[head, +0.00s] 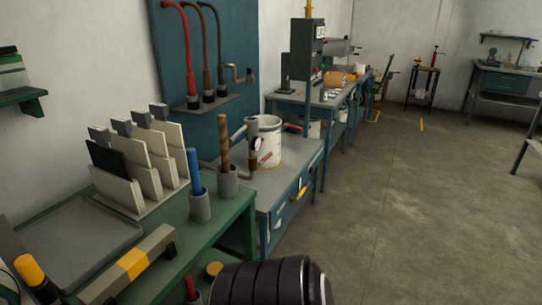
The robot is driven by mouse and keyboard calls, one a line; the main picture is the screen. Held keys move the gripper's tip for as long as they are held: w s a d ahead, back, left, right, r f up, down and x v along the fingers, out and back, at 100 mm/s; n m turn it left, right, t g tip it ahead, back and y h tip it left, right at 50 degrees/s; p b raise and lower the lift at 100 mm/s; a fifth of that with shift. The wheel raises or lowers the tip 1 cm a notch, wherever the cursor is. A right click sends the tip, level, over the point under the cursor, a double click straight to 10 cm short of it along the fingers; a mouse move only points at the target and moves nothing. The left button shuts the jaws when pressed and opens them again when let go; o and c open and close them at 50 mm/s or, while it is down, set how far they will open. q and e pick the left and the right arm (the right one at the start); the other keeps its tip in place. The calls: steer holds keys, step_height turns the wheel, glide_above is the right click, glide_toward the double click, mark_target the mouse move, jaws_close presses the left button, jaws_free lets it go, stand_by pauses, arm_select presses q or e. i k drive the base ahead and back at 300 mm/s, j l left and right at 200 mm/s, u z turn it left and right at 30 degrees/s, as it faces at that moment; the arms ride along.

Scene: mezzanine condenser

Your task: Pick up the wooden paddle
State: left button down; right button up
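I see no thing that is clearly a wooden paddle. A brown, wood-coloured rod (225,138) stands upright in a grey cup (228,182) on the green bench; it may be the paddle's handle, and its lower end is hidden in the cup. A blue rod (194,170) stands in another grey cup (200,206) just left of it. Neither of my grippers is in view; a dark ribbed part, probably of my own arm, fills the bottom centre.
The green bench (235,215) also bears a slotted rack (143,195), a grey tray (80,240) and a grey-yellow bar (130,264). A white bucket (268,145) stands on the blue bench behind. Blue-legged tables line the left wall. The floor (400,210) at right is mostly clear.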

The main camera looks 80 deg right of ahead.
mark_target(222, 133)
steer(key=z, duration=2.4)
